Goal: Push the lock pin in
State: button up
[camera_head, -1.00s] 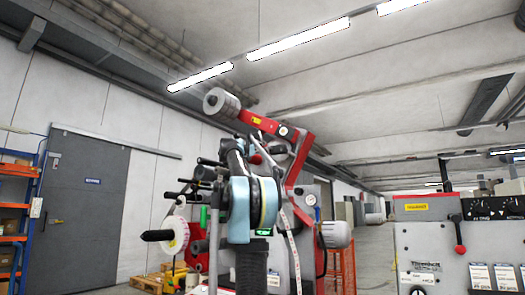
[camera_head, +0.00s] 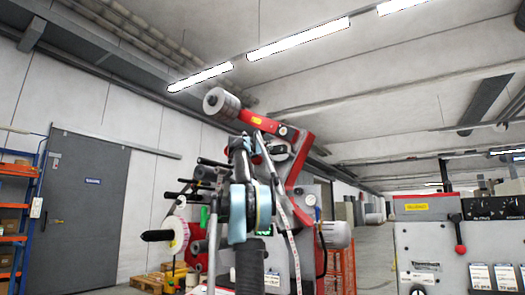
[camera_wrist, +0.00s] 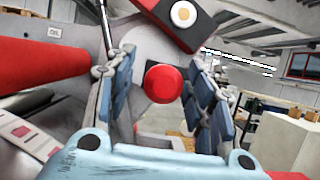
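A round red knob (camera_wrist: 163,84), which looks like the head of the lock pin, shows in the middle of the wrist view. My gripper (camera_wrist: 161,72) is open, with blue-padded fingers to the left and right of the knob in the picture. Nothing is held, and I cannot tell how far the knob is from the fingertips or whether anything touches it. In the head view, my arm stands in front of the red and grey label rewinder (camera_head: 302,158). I cannot make out the knob there.
A thick red bar (camera_wrist: 40,62) lies left in the wrist view, and a dark and red block with a white button (camera_wrist: 183,14) is above the knob. In the head view, a grey control cabinet (camera_head: 435,245) stands right and a shelf rack (camera_head: 18,210) far left.

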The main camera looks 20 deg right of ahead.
grip_shut()
jog(key=shift+d, duration=0.1)
jog(key=shift+w+d, duration=1)
jog(key=shift+d, duration=0.2)
jog(key=shift+c, duration=0.8)
grip_release()
jog(key=o, duration=0.4)
jog(key=shift+w+f, duration=0.1)
jog(key=shift+w, duration=0.1)
jog(key=shift+s, duration=0.15)
